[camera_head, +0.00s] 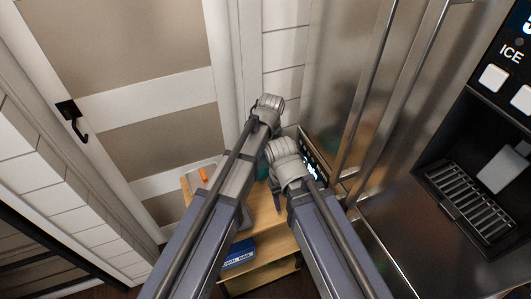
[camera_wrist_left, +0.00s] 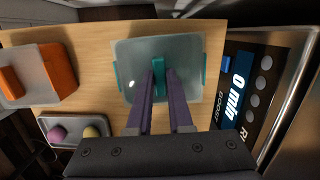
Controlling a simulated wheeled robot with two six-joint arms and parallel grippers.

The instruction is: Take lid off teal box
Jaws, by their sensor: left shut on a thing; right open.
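The teal box (camera_wrist_left: 117,76) stands on a wooden surface, seen from above in the left wrist view. Its lid (camera_wrist_left: 185,50) is pale and translucent with a teal handle (camera_wrist_left: 157,62) across its middle. My left gripper (camera_wrist_left: 159,84) is shut on the handle. I cannot tell whether the lid sits on the box or is slightly raised. In the head view only a sliver of teal (camera_head: 263,172) shows between my arms, and the left fingers are hidden. My right gripper (camera_head: 279,201) is open and empty, above the wooden stand near the box.
An orange and grey container (camera_wrist_left: 58,68) stands left of the box. A small grey tray (camera_wrist_left: 75,144) holds a purple and a yellow ball. An appliance with a display (camera_wrist_left: 250,90) is close on the right. A blue box (camera_head: 239,256) lies lower on the wooden stand (camera_head: 284,246).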

